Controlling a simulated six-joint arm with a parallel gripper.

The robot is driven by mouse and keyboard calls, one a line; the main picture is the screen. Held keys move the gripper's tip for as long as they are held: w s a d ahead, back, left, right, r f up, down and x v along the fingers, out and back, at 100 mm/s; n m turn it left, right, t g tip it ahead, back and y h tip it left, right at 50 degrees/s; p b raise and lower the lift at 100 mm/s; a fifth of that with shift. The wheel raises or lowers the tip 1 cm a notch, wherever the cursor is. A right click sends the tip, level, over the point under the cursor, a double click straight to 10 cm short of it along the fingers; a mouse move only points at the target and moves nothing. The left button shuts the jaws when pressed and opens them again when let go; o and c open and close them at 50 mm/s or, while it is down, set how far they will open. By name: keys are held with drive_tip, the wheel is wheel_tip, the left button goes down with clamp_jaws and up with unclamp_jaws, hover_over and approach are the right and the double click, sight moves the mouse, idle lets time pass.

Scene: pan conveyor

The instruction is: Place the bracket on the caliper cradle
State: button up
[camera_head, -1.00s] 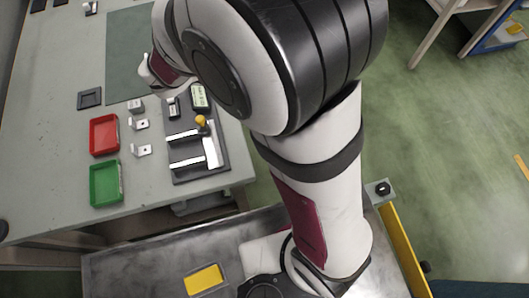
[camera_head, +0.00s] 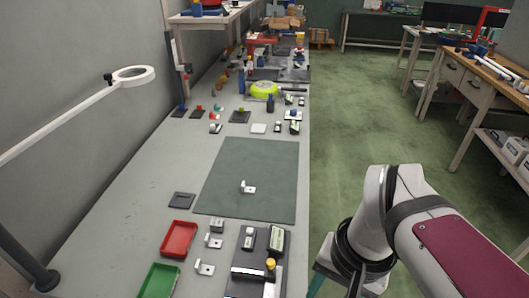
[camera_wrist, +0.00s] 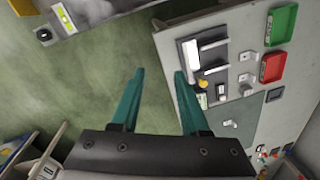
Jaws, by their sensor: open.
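Several small pale L-shaped brackets show in the head view. One bracket (camera_head: 248,187) lies alone on the dark green mat (camera_head: 225,205); others, such as this bracket (camera_head: 204,267), lie beside the trays. The caliper cradle (camera_head: 246,290) seems to be the dark plate with white bars and a yellow knob at the bench's near end, partly cut off in the head view. It shows whole in the wrist view (camera_wrist: 219,68). My gripper (camera_wrist: 160,72) has two teal fingers spread apart, empty, over the floor beside the bench. In the head view it is mostly cut off.
A red tray (camera_head: 179,239) and a green tray (camera_head: 160,281) stand left of the brackets, with a dark square pad (camera_head: 182,200) behind. A lamp arm (camera_head: 60,122) reaches over the bench's left side. Small items crowd the far bench. The green floor (camera_head: 350,145) at right is open.

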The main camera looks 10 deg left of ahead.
drive_tip(key=w+a+r+n, duration=0.1)
drive_tip(key=w+a+r, duration=0.2)
drive_tip(key=w, duration=0.7)
drive_tip(key=n+t+h, duration=0.1)
drive_tip(key=n+t, duration=0.2)
drive_tip(key=t, duration=0.1)
hover_over(243, 184)
drive_tip(key=s, duration=0.6)
wheel_tip(243, 184, down, 4)
drive_tip(key=x, duration=1.6)
drive_tip(key=shift+s+d+f, duration=0.1)
drive_tip(key=shift+s+f, duration=0.05)
drive_tip(key=shift+f, duration=0.25)
clamp_jaws()
